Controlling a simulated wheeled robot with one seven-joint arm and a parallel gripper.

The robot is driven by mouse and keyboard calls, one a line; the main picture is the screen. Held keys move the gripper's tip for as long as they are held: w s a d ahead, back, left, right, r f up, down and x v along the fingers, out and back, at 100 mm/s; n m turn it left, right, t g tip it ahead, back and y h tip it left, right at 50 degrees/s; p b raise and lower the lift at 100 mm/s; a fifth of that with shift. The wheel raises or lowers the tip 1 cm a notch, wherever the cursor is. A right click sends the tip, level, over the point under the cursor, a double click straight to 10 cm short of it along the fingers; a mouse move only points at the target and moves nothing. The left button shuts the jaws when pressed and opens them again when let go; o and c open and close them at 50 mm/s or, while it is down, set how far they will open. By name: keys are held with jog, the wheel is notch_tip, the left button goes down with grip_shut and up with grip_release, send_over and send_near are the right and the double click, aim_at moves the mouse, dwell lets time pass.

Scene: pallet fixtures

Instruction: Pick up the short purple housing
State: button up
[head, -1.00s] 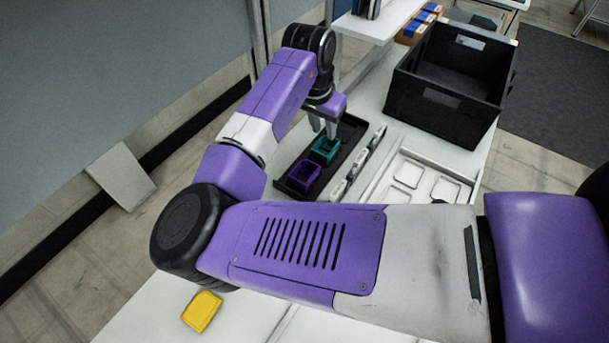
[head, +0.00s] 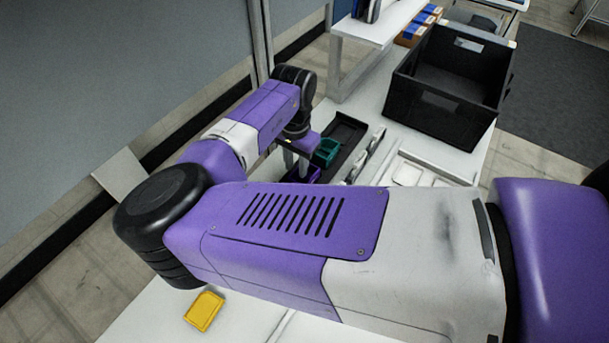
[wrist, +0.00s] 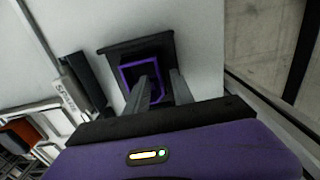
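The short purple housing (head: 313,174) is an open-topped box in a long black tray (head: 352,127). In the head view my arm hides much of it. In the wrist view its purple rim (wrist: 123,76) shows inside the dark tray end (wrist: 108,49). My gripper (wrist: 160,77) is open over it. One finger overlaps the housing's opening and the other lies near its right wall; contact cannot be told. In the head view my gripper (head: 296,162) points down at the housing. A teal housing (head: 327,152) sits beside it in the tray.
A large black crate (head: 450,90) stands to the right on the white bench. A narrow holder (head: 365,155) runs beside the tray. A yellow block (head: 204,310) lies at the near end. A shelf (head: 380,22) rises at the back.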

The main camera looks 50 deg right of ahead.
jog(key=shift+f, duration=0.25)
grip_shut()
dwell(1.3)
